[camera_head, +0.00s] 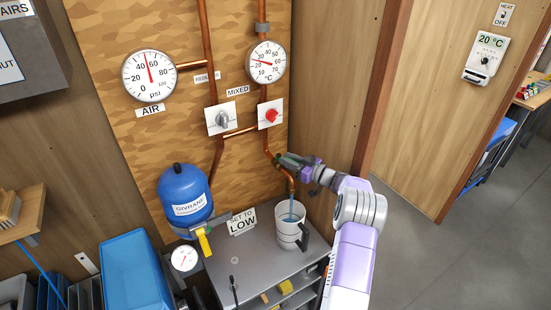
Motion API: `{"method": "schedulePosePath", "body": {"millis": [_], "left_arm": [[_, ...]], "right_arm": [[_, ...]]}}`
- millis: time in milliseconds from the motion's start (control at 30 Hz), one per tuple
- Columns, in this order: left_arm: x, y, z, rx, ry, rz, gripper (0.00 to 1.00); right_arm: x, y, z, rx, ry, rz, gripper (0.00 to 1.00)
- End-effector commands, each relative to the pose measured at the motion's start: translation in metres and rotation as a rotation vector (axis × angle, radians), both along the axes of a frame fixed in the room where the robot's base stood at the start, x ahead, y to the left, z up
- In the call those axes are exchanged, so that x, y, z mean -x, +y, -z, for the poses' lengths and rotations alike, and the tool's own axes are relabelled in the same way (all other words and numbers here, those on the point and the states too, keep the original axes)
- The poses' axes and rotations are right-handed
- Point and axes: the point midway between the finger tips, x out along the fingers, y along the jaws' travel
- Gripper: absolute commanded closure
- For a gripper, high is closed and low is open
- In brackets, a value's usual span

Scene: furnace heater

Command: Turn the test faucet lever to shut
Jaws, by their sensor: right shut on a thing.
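The test faucet (291,183) is a copper spout at the end of the pipe on the board's lower right. Blue water shows below its mouth, over a grey-white mug (289,234) with a dark handle on the metal cabinet top. My right gripper (292,161) reaches in from the right and is shut on the faucet lever. The dark fingers hide most of the lever, so its exact angle is hard to tell. My left gripper is not in view.
A red knob (271,116) and a grey knob (222,119) sit above the faucet. A thermostat (486,59) hangs on the right wall. Open floor lies at right.

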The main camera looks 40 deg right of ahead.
Motion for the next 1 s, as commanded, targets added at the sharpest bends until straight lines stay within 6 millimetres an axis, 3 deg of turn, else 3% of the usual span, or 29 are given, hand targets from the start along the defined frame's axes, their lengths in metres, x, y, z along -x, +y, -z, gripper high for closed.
{"method": "schedulePosePath", "body": {"millis": [233,267,400,733,1000], "left_arm": [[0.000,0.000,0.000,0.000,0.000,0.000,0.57],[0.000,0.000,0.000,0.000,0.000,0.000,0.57],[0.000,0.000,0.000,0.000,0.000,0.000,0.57],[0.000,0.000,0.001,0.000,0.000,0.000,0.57],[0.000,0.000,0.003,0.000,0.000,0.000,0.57]], "right_arm": [[-0.001,0.000,-0.003,0.006,-0.004,0.001,1.00],[-0.002,0.000,-0.003,0.006,-0.004,0.001,0.71],[-0.002,0.001,-0.002,0.005,-0.003,0.000,0.53],[0.003,0.000,0.000,0.004,0.000,0.000,0.53],[0.045,-0.009,-0.001,0.004,0.000,0.003,0.53]]}}
